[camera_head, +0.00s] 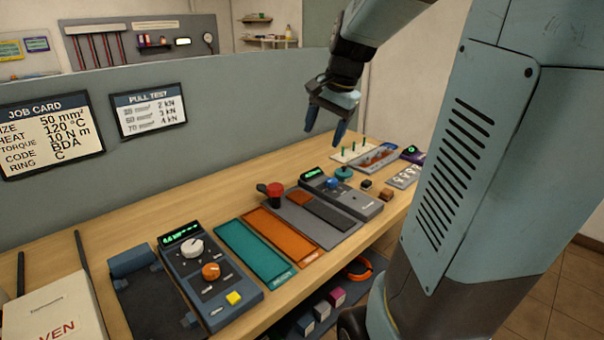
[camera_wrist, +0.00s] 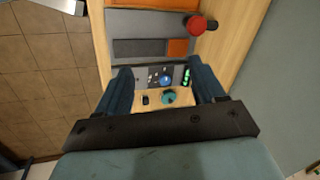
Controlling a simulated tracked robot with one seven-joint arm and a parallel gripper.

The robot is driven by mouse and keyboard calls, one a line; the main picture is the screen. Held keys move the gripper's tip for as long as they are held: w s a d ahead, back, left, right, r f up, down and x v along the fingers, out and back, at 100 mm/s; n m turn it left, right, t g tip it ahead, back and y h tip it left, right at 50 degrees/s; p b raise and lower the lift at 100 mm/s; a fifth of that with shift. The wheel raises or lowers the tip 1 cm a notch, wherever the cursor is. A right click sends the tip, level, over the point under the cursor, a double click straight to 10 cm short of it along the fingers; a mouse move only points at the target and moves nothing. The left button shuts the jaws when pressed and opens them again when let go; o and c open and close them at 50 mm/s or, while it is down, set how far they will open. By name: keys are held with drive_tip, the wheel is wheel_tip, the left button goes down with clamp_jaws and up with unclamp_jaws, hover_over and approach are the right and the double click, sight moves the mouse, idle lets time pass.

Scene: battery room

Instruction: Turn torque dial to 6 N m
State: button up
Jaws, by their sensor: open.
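A grey unit (camera_head: 350,203) with a green-lit display (camera_head: 313,172) and a blue dial (camera_head: 332,183) stands on the bench below my gripper. Its label and the display reading are too small to read, so I cannot confirm that this is the torque dial. In the wrist view the blue dial (camera_wrist: 165,79) and the display (camera_wrist: 186,78) show between the fingers. My gripper (camera_head: 325,125) is open, points down and is empty, above and apart from the unit. In the wrist view, the fingers (camera_wrist: 164,88) partly hide the unit's ends.
A teal round object (camera_head: 344,173) and small blocks (camera_head: 386,194) sit beside the unit. A red-topped post (camera_head: 272,193) stands near it. A control box (camera_head: 208,275) has white and orange knobs. The job card (camera_head: 45,135) reads torque 10 N m. A partition lines the bench's back.

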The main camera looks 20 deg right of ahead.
drive_tip(key=w+d+f+m+y, duration=0.1)
drive_tip(key=w+d+f+m, duration=0.3)
drive_tip(key=w+d+m, duration=0.3)
drive_tip(key=m+g+y, duration=0.1)
drive_tip(key=m+y, duration=0.1)
drive_tip(key=m, duration=0.3)
approach(332, 180)
drive_tip(key=x, duration=0.8)
drive_tip(key=shift+a+f, duration=0.1)
drive_tip(key=shift+f, duration=0.15)
